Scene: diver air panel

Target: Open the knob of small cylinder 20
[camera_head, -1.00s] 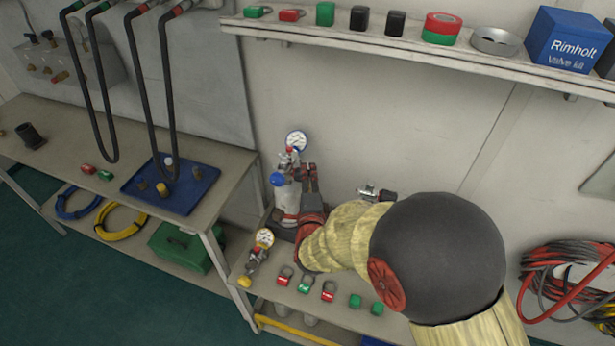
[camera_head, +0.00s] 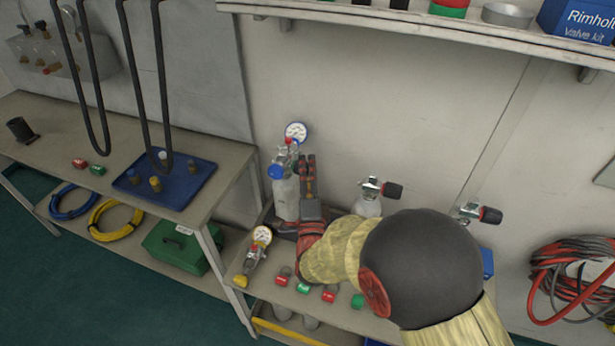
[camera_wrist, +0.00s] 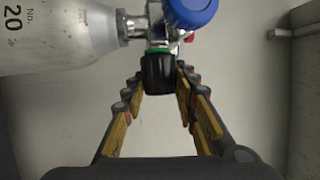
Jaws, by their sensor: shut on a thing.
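Small cylinder 20 (camera_head: 286,198) is a pale bottle standing upright at the back of the low bench. Its "No. 20" marking shows in the wrist view (camera_wrist: 60,38), where the bottle appears sideways. A blue knob (camera_wrist: 190,10) and metal fittings sit at its valve, below a round gauge (camera_head: 296,131). The black knob with a green ring (camera_wrist: 160,72) is at the valve's side. My gripper (camera_wrist: 160,86) has its fingertips shut on the sides of this black knob. In the head view my gripper (camera_head: 308,166) stands just right of the cylinder and hides the black knob.
Two other cylinder valves with black knobs (camera_head: 393,190) (camera_head: 490,215) stand right, partly behind my arm. A regulator with gauge (camera_head: 262,236) and several red and green pieces lie along the bench front. A shelf (camera_head: 400,20) runs above. A blue tray (camera_head: 190,190) lies left.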

